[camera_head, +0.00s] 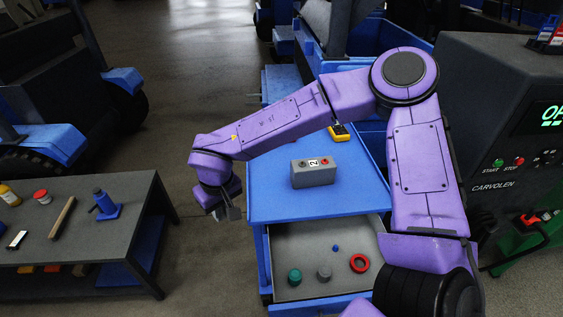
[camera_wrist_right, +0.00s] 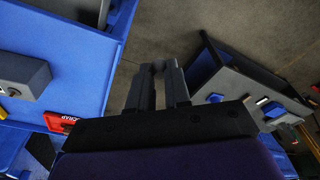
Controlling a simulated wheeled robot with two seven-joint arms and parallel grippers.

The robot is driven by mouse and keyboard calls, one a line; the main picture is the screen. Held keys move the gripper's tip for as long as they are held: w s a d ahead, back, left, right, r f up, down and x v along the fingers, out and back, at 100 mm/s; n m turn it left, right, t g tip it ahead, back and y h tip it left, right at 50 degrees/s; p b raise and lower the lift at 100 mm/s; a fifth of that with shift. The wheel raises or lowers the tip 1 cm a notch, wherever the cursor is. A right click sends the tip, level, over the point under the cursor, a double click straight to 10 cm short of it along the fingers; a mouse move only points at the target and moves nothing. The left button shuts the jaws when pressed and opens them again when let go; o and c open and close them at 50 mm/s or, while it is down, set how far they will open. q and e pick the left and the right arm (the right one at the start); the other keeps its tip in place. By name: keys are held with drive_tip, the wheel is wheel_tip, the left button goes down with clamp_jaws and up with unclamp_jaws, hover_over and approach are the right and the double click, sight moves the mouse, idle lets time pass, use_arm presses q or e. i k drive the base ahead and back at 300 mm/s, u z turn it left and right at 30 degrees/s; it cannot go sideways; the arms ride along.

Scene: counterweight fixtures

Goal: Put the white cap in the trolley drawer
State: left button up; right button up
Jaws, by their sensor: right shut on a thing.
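My right gripper (camera_head: 230,212) hangs in the gap between the dark table and the blue trolley (camera_head: 262,207), left of the trolley's open drawer (camera_head: 300,247). In the right wrist view, its fingers (camera_wrist_right: 159,72) are close together with a small pale piece between their tips. I take this for the white cap, but it is mostly hidden and its shape is unclear. The grey-lined drawer holds a teal knob-like piece (camera_head: 294,276), a grey piece (camera_head: 324,272), a small blue piece (camera_head: 336,248) and a red ring (camera_head: 360,263). My left gripper is out of view.
A grey box with buttons (camera_head: 313,174) and a yellow-black device (camera_head: 339,132) are on the trolley top. The dark table (camera_head: 100,240) at left holds a blue jack (camera_head: 105,206), a handle and jars. A machine (camera_head: 500,120) stands right. The drawer's left part is clear.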

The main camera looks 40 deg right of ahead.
sight(328, 257)
drive_tip(key=u, duration=0.5)
drive_tip(key=k, duration=0.9)
drive_tip(key=z, duration=1.1)
drive_tip(key=i, duration=0.5)
drive_tip(key=z, duration=0.05)
